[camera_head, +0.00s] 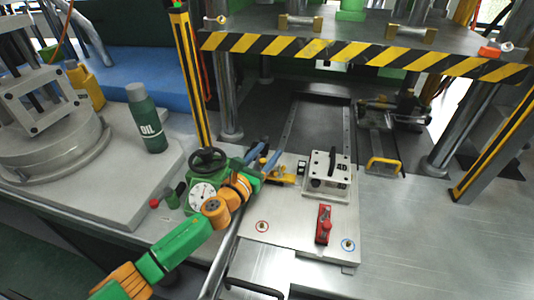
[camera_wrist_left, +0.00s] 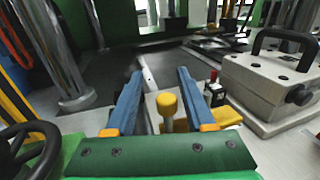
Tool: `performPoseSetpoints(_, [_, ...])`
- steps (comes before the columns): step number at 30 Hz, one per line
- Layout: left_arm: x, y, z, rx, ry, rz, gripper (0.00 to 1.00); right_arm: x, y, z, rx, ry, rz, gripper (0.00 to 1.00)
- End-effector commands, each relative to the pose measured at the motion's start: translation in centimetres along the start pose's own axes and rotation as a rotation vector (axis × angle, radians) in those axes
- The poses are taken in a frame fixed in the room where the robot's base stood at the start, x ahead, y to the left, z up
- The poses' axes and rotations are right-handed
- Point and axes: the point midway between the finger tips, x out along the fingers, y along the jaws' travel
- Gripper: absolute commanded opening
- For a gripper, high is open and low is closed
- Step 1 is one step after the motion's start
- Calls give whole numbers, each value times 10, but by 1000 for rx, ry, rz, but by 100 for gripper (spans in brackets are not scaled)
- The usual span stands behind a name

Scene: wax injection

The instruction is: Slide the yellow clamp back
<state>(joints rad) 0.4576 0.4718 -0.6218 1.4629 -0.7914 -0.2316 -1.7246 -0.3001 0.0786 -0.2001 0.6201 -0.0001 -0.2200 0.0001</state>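The yellow clamp (camera_head: 282,179) sits on the metal plate, left of the white mould block. In the left wrist view its yellow round knob (camera_wrist_left: 167,104) stands upright, with a yellow part (camera_wrist_left: 226,117) to the right, partly behind a finger. My left gripper (camera_head: 263,155) is at the clamp in the head view, its blue fingers pointing toward the press. In the left wrist view the left gripper (camera_wrist_left: 159,73) is open, with the knob between its fingers and gaps on both sides. My right gripper is not in view.
A white mould block (camera_head: 328,176) with a black handle is right of the clamp. A red clamp (camera_head: 324,224) stands in front of it. A handwheel (camera_head: 208,160) and gauge are close left of my gripper. A green oil bottle (camera_head: 147,120) stands farther left. The striped press beam (camera_head: 340,50) hangs above.

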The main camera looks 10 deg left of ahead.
Motion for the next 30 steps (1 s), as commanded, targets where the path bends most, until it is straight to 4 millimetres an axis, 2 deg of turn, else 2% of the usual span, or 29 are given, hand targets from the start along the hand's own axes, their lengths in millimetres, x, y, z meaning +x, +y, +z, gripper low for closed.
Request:
performPoseSetpoints(5, [-9, 0, 0, 0, 1, -1, 54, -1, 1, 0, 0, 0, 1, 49])
performPoseSetpoints(12, [-49, 1, -1, 0, 2, 0, 54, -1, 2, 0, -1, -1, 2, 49])
performPoseSetpoints(16, [-65, 2, -2, 1, 1, 1, 54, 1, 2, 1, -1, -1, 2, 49])
performPoseSetpoints(20, [-71, 2, -1, -1, 0, 1, 54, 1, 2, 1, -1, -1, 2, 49])
performPoseSetpoints(30, [-72, 2, 0, -1, 0, 1, 54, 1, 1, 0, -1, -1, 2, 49])
